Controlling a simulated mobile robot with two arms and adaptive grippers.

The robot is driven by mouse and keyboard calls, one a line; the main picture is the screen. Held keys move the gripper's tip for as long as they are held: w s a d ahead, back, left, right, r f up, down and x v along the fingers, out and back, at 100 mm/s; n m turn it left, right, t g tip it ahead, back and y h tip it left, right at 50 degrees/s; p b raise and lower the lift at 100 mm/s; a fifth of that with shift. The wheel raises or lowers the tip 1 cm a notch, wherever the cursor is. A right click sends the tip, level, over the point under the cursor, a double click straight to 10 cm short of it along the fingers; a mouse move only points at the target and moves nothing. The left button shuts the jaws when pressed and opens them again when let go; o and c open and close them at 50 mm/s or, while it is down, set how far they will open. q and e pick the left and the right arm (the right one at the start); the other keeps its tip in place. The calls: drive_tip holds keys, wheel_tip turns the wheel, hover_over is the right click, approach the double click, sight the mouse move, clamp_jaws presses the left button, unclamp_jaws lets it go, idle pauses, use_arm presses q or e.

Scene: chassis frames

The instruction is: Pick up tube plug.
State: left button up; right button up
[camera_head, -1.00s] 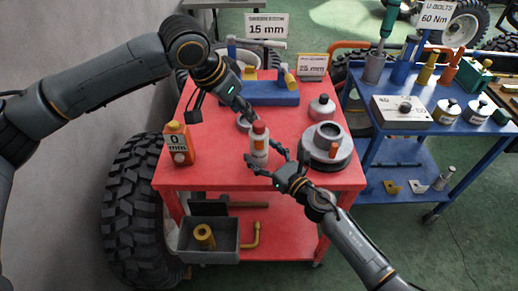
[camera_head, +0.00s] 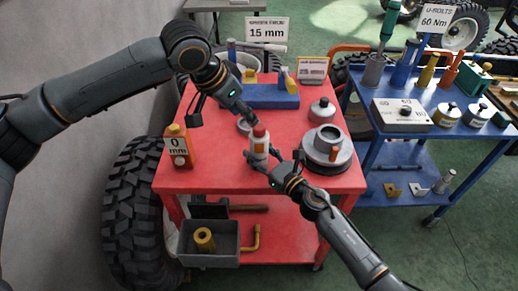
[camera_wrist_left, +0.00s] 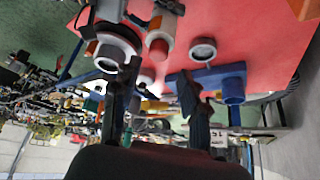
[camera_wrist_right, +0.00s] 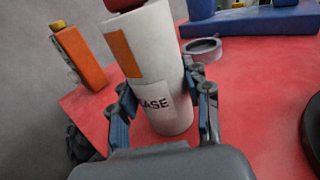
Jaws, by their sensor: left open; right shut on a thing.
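A white tube (camera_head: 259,155) with an orange patch and a red plug (camera_head: 259,131) on top stands near the front middle of the red cart. My right gripper (camera_head: 262,161) is shut around its lower part. In the right wrist view the tube (camera_wrist_right: 150,60) fills the space between the fingers (camera_wrist_right: 160,112); its label ends in "ASE". The red plug is cut off at the top edge there. My left gripper (camera_head: 248,114) is open and empty just behind and above the plug. The left wrist view shows the plug (camera_wrist_left: 158,47) beyond the open fingers (camera_wrist_left: 160,98).
The red cart top (camera_head: 220,150) also holds an orange bottle (camera_head: 179,147) at left, a grey hub (camera_head: 326,148) at right, a small grey ring (camera_head: 244,126) and a blue block (camera_head: 270,97) behind. A blue cart (camera_head: 375,148) stands at right. Bare red surface lies left of the tube.

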sight(258, 125)
use_arm(q)
drive_tip(key=d+f+m, duration=0.1)
drive_tip(key=d+f+m+t, duration=0.1)
drive_tip(key=m, duration=0.1)
drive_tip(key=d+f+m+t+y, duration=0.1)
drive_tip(key=shift+w+f+m, duration=0.15)
drive_tip(key=shift+w+m, duration=0.1)
drive_tip(key=shift+m, duration=0.05)
drive_tip(key=s+d+f+m+t+y, duration=0.1)
drive_tip(key=s+d+m+t+y, duration=0.15)
drive_tip(key=m, duration=0.75)
drive_tip(key=s+d+m+t+y, duration=0.1)
drive_tip(key=m+t+y, duration=0.3)
drive_tip(key=m, duration=0.5)
drive_tip(key=shift+t, duration=0.25)
drive_tip(key=x, duration=0.6)
drive_tip(key=shift+w+a+f, duration=0.2)
drive_tip(key=shift+a+f, duration=0.1)
drive_tip(key=shift+a, duration=0.05)
drive_tip(key=shift+f+x, duration=0.15)
drive_tip(key=shift+x, duration=1.2)
drive_tip(key=shift+f+x, duration=0.15)
drive_tip(key=shift+x, duration=1.25)
drive_tip(key=shift+s, duration=0.15)
drive_tip(key=c, duration=0.9)
drive_tip(key=shift+r, duration=0.1)
clamp_jaws()
